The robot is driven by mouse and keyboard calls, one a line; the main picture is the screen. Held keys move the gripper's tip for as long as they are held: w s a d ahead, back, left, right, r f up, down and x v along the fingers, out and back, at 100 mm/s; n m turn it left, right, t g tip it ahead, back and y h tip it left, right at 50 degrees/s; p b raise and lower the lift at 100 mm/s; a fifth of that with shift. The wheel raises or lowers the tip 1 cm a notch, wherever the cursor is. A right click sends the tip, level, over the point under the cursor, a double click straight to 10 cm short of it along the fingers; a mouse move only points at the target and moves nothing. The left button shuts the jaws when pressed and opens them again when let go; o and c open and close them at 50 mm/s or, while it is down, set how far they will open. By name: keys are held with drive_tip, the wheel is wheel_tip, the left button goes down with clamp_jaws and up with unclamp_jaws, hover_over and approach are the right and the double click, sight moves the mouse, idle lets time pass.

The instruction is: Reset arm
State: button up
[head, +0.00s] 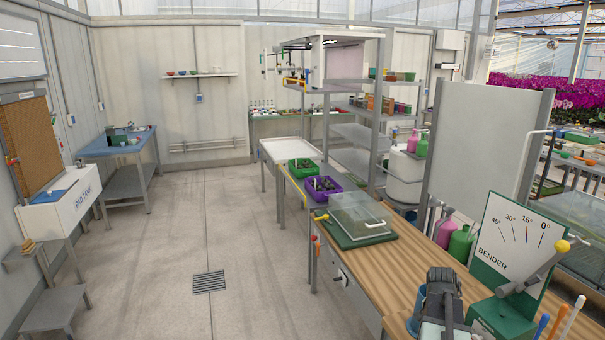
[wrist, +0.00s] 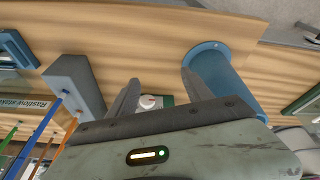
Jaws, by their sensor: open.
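My gripper (wrist: 160,78) shows in the wrist view with its two dark fingers apart and nothing between the tips. It is over the wooden bench (wrist: 150,35). A blue cylinder (wrist: 235,75) is close by the right finger; I cannot tell whether they touch. A small white knob (wrist: 148,101) on a green base shows beyond the gap between the fingers. In the head view my dark gripper (head: 443,280) is low in the picture over the bench (head: 415,262), left of the green bender (head: 500,318). Its fingertips are hard to make out there.
A grey-blue block (wrist: 72,80) and colored rods are left of my gripper in the wrist view. In the head view a clear-covered green tray (head: 358,238) and a purple tray (head: 322,189) are farther along. The floor (head: 160,250) on the left is open.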

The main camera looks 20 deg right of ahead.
drive_tip(key=w+a+n+y, duration=0.1)
drive_tip(key=w+a+n, duration=0.25)
drive_tip(key=a, duration=0.65)
drive_tip(key=w+a+n+y, duration=0.1)
drive_tip(key=w+a+n, duration=0.3)
drive_tip(key=a, duration=0.7)
drive_tip(key=a+f+n+y, duration=0.1)
drive_tip(key=a+n, duration=0.6)
drive_tip(key=a, duration=1.8)
drive_tip(key=shift+s+y, duration=0.15)
drive_tip(key=shift+y, duration=0.15)
